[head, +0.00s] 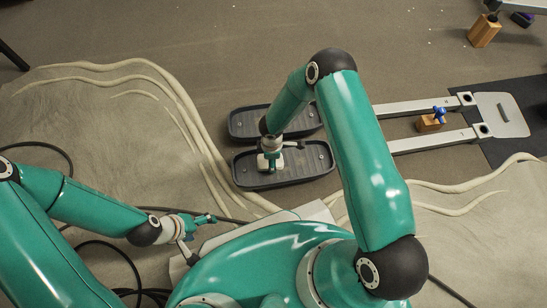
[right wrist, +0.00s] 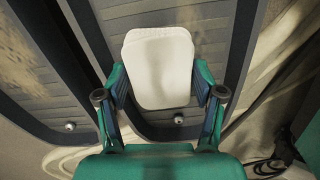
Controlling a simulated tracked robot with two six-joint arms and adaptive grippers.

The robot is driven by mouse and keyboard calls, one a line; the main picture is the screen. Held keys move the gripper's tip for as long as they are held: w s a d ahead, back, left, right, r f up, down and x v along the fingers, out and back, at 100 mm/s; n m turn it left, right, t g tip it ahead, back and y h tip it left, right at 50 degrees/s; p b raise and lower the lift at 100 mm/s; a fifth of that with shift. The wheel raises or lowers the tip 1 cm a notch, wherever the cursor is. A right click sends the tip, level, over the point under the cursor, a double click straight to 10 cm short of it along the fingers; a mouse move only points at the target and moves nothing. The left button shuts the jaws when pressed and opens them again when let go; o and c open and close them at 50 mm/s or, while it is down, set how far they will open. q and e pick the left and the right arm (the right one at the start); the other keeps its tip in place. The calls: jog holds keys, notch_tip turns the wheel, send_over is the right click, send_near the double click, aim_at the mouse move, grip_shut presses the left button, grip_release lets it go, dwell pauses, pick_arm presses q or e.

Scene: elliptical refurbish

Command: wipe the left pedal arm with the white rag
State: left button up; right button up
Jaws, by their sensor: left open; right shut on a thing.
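The white rag (right wrist: 158,62) is a folded pad between the fingers of my right gripper (right wrist: 160,82). Whether the rag touches the pedal I cannot tell. Two pale metal pedal arms run right from the pedals: an upper one (head: 405,107) and a lower one (head: 435,140). My right arm hides their near ends. My left gripper (head: 202,236) is open and empty at lower left.
The upper pedal (head: 238,122) lies just behind the lower one. A wooden block (head: 427,124) with a blue part (head: 439,113) sits between the pedal arms. Another block (head: 484,30) stands at top right. Dark cables (head: 110,250) lie at lower left. Open floor lies behind the pedals.

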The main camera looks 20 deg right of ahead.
jog(key=shift+w+a, duration=0.25)
jog(key=shift+a, duration=0.8)
jog(key=shift+w+a, duration=0.25)
jog(key=shift+a, duration=0.75)
jog(key=shift+w+a, duration=0.1)
jog(key=shift+a, duration=0.2)
jog(key=shift+c, duration=0.8)
jog(key=shift+a+f, duration=0.15)
jog(key=shift+f, duration=0.05)
jog(key=shift+c, duration=1.3)
jog(key=shift+s+d+r, duration=0.1)
jog(key=shift+s+d, duration=0.15)
jog(key=shift+d, duration=1)
jog(key=shift+s+d, duration=0.3)
jog(key=shift+d, duration=0.9)
jog(key=shift+s+d+r, duration=0.1)
jog(key=shift+s+d, duration=0.15)
jog(key=shift+d, duration=1)
jog(key=shift+s+d+f, duration=0.1)
jog(key=shift+s+d, duration=0.25)
jog(key=shift+d, duration=1.35)
jog(key=shift+s+d+f, duration=0.1)
jog(key=shift+s+d, duration=0.3)
jog(key=shift+d, duration=1.3)
jog(key=shift+s+d, duration=0.35)
jog(key=shift+d, duration=1.35)
jog(key=shift+s+a, duration=0.15)
jog(key=shift+s, duration=1.05)
jog(key=shift+s+a, duration=0.1)
jog(key=shift+a, duration=0.05)
